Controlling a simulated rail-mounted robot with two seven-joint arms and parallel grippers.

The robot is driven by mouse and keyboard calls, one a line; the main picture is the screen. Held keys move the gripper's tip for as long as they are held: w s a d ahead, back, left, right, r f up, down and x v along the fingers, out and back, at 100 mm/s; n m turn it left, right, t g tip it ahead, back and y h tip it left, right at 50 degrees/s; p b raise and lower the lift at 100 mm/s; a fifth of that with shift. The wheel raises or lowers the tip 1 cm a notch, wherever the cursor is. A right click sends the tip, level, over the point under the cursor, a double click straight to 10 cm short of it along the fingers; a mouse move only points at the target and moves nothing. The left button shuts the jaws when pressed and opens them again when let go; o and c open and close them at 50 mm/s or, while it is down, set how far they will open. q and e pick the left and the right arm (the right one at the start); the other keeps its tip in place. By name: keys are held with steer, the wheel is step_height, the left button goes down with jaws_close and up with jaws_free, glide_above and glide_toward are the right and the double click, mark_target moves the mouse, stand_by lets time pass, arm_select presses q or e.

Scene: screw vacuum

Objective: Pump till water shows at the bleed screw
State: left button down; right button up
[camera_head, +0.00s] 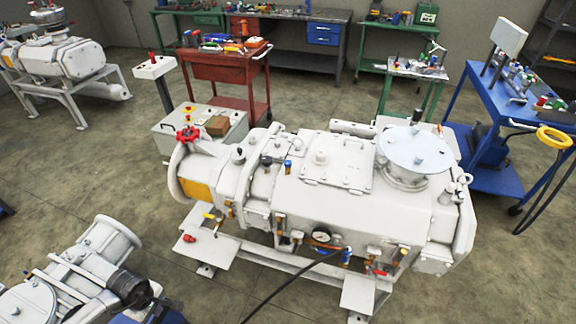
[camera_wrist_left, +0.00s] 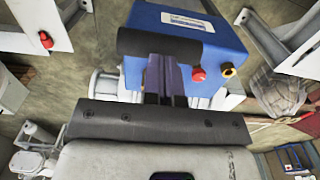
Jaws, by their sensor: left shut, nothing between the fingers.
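My left gripper (camera_head: 152,292) is at the bottom left in the head view, above a blue box (camera_head: 168,314) cut off by the edge. In the left wrist view my shut, empty fingers (camera_wrist_left: 165,80) point at a black cylindrical grip (camera_wrist_left: 160,43) in front of the blue box (camera_wrist_left: 215,35); I cannot tell whether they touch it. The box has a red knob (camera_wrist_left: 198,74) and a brass fitting (camera_wrist_left: 229,71). The white screw vacuum machine (camera_head: 330,205) carries a gauge (camera_head: 321,236) and several brass fittings. I cannot tell which is the bleed screw, and no water shows.
A black hose (camera_head: 290,285) runs from the machine's front to the bottom edge. A blue cart (camera_head: 520,110) and a red cart (camera_head: 220,68) stand behind. Floor between gripper and machine is open.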

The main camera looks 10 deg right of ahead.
arm_select(q)
steer(key=shift+f+b, duration=1.85)
steer(key=shift+f, duration=0.5)
step_height(320, 180, down, 7)
steer(key=b, duration=0.5)
steer(key=shift+r, duration=0.2)
step_height(320, 180, up, 10)
steer(key=p, duration=0.7)
steer(key=shift+r, duration=0.15)
steer(key=shift+r+p, duration=0.7)
steer(key=shift+r, duration=0.4)
